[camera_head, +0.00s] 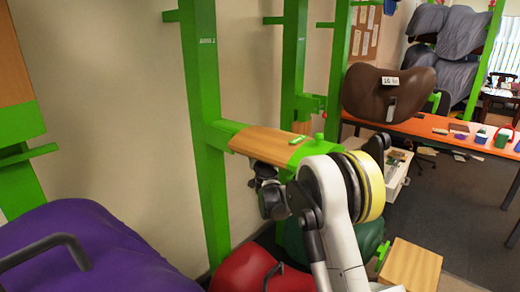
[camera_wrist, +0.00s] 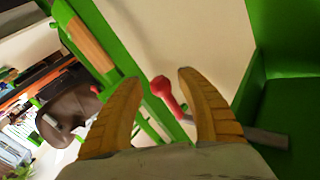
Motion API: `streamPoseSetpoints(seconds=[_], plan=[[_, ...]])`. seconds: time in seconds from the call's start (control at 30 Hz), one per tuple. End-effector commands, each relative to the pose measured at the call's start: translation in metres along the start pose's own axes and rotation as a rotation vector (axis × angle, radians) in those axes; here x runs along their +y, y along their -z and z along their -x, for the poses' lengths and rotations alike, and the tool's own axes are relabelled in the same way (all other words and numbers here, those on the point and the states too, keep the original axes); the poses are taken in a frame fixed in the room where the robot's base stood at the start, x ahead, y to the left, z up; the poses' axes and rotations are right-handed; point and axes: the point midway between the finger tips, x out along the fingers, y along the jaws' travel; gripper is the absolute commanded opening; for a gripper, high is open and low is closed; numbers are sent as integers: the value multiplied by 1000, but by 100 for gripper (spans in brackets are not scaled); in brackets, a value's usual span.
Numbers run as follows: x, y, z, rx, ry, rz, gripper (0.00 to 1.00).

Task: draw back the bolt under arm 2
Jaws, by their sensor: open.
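Arm 2 (camera_head: 268,143) is a green bracket with a wooden top, reaching out from a green post (camera_head: 207,120) with a small label. My gripper (camera_wrist: 157,76) is open, its two yellow fingers apart. In the head view my dark gripper body (camera_head: 270,195) is just below the wooden arm, and the bolt is hidden there.
A purple saddle (camera_head: 90,250) is at the lower left, and red (camera_head: 250,270) and green saddles are low beneath the arm. A brown saddle (camera_head: 385,95) sits behind. Another arm has a red knob (camera_head: 322,103). A green surface (camera_wrist: 285,110) is close on the wrist view's right.

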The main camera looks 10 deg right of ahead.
Motion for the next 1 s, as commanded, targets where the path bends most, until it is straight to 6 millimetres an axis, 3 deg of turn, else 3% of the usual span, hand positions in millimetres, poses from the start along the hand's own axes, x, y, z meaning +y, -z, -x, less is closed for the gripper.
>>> streamPoseSetpoints(seconds=[0.17,0.63,0.8,1.0], plan=[[-1,0,11,0,1,0,45],[0,0,105,0,0,0,45],[0,0,119,0,0,0,45],[0,0,120,0,0,0,45]])
